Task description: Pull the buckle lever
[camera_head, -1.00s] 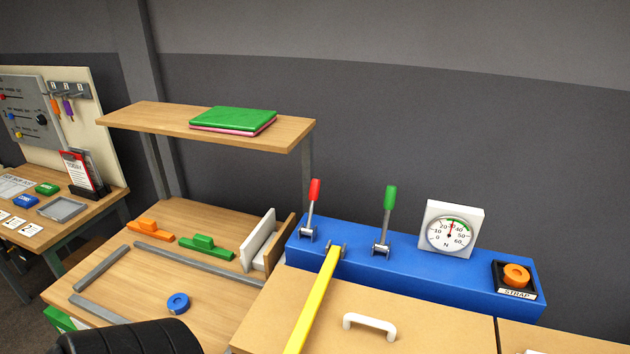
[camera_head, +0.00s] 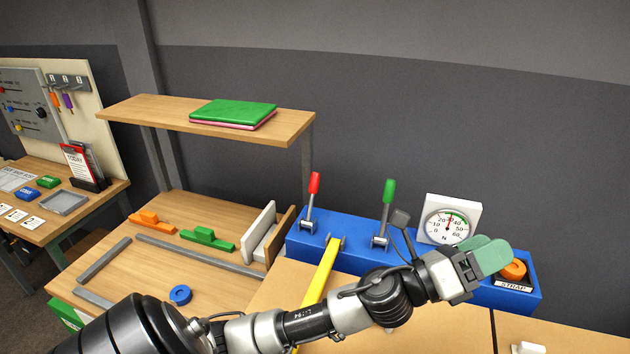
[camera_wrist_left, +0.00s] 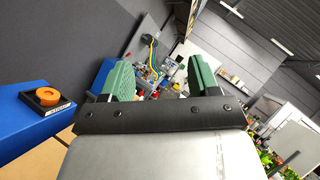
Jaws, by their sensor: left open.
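Two levers stand on a blue block (camera_head: 350,259): one with a red grip (camera_head: 314,183) at left, one with a green grip (camera_head: 389,191) nearer the middle. Both lean slightly right at the top; no label shows which is the buckle lever. A yellow strap (camera_head: 319,281) runs from a small metal buckle (camera_head: 336,242) between them toward the front. My left gripper (camera_head: 487,256), with green finger pads, is over the block's right part, right of the green lever and touching neither lever. In the left wrist view it is open and empty (camera_wrist_left: 160,80). My right gripper is not in view.
A dial gauge (camera_head: 450,220) stands behind my left gripper. An orange ring (camera_head: 514,270) sits in the black STRAP tray (camera_head: 512,284) just right of it. A wooden shelf (camera_head: 150,112) with green and pink folders stands at the left. My left arm crosses the wooden top.

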